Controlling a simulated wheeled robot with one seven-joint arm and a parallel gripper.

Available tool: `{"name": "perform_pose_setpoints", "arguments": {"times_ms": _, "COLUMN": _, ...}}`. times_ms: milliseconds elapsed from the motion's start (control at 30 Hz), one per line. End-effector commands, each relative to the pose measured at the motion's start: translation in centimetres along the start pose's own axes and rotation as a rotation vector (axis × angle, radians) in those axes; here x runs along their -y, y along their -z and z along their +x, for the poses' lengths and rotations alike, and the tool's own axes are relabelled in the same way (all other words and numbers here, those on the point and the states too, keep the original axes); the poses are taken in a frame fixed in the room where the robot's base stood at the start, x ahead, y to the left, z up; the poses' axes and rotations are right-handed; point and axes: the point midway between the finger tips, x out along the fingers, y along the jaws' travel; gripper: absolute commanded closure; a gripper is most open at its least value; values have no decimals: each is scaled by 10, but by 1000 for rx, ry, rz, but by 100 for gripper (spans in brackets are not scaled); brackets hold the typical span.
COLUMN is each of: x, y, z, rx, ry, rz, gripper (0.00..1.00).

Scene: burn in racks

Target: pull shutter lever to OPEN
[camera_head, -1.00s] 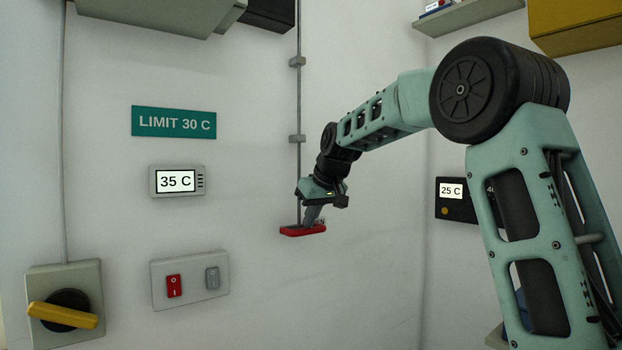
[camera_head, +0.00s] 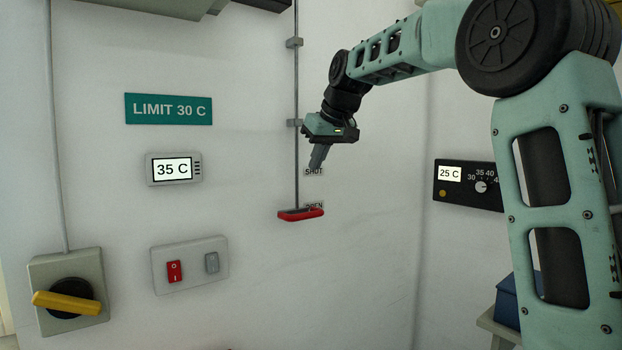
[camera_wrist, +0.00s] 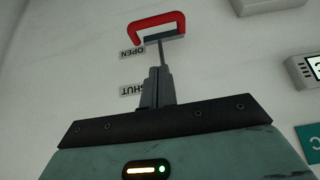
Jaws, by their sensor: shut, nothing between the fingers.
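The red shutter lever handle (camera_head: 301,214) hangs at the lower end of a thin grey rod (camera_head: 297,100) on the white wall. It sits level with the OPEN label (camera_head: 314,205), below the SHUT label (camera_head: 314,171). My gripper (camera_head: 317,166) is shut and empty, up and to the right of the handle and apart from it, near the SHUT label. In the wrist view the red handle (camera_wrist: 157,26) lies beyond the fingertips (camera_wrist: 158,72), with the OPEN label (camera_wrist: 132,53) beside it.
A display (camera_head: 173,169) reads 35 C under a LIMIT 30 C sign (camera_head: 169,109). Below are a switch plate (camera_head: 190,265) and a yellow rotary handle (camera_head: 66,300). A black dial panel (camera_head: 467,185) reading 25 C is at right. The wall around the handle is clear.

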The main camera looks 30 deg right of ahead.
Motion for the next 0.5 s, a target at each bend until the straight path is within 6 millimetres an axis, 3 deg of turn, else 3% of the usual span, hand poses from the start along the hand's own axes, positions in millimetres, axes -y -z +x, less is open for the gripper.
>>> {"name": "perform_pose_setpoints", "arguments": {"times_ms": 200, "x": 0, "y": 0, "z": -18, "rx": -2, "ry": 0, "rz": 0, "gripper": 100}}
{"name": "perform_pose_setpoints", "arguments": {"times_ms": 500, "x": 0, "y": 0, "z": -20, "rx": 0, "ry": 0, "rz": 0, "gripper": 100}}
